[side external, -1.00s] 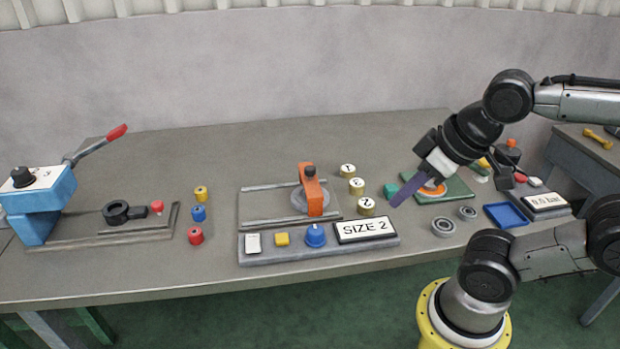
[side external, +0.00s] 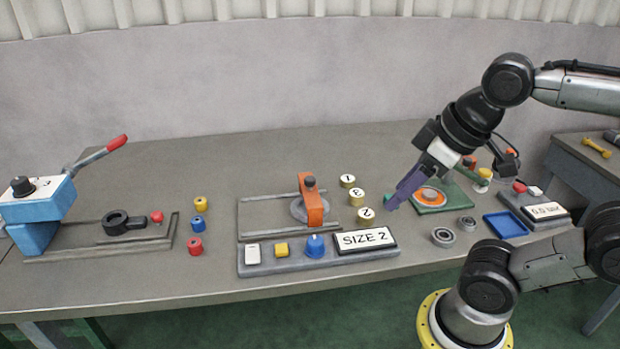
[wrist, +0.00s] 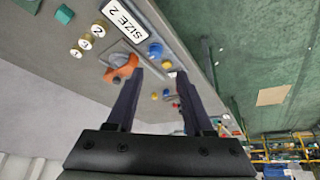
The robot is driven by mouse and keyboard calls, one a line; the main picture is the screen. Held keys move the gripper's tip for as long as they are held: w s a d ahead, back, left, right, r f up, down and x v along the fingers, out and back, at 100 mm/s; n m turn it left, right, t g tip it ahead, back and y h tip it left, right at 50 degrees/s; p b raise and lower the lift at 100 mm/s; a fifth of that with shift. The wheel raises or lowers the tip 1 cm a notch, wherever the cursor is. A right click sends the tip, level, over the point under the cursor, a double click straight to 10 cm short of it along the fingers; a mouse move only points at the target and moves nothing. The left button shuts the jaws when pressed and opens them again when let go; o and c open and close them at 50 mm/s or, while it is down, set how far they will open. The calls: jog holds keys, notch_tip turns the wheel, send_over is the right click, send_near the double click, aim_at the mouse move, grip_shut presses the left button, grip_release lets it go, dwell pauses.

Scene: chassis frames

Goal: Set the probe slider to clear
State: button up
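The probe slider, taken to be the orange bridge piece (side external: 313,204) with a dark knob on top, stands on two grey rails (side external: 262,237) in the middle of the table, towards their right end. A grey disc (side external: 298,209) sits beside and partly behind it. The orange piece also shows in the wrist view (wrist: 124,69), near the left fingertip. My gripper (side external: 393,203) hangs to the right of the slider, apart from it, past the numbered discs. In the wrist view its two dark fingers (wrist: 160,76) are spread with nothing held between them. No "clear" marking is readable.
A front panel holds a white switch (side external: 252,254), yellow button (side external: 281,250), blue knob (side external: 315,246) and "SIZE 2" sign (side external: 365,239). Numbered brass discs (side external: 357,197) stand between slider and gripper. A green plate (side external: 452,197) lies right; a blue lever press (side external: 38,210) stands left.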

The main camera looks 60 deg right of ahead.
jog(key=shift+o, duration=0.7)
jog(key=w+d+r+g, duration=0.1)
jog(key=w+r, duration=0.5)
jog(key=shift+w+d+r+n, duration=0.15)
jog(key=shift+w+r+n, duration=0.05)
jog(key=shift+w+n, duration=0.15)
jog(key=m+g, duration=0.2)
jog(key=g, duration=0.2)
send_over(310, 178)
notch_tip(310, 178, down, 8)
jog(key=shift+n, duration=0.25)
notch_tip(310, 178, down, 13)
jog(key=shift+r, duration=0.2)
grip_shut()
jog(key=shift+w+r, duration=0.1)
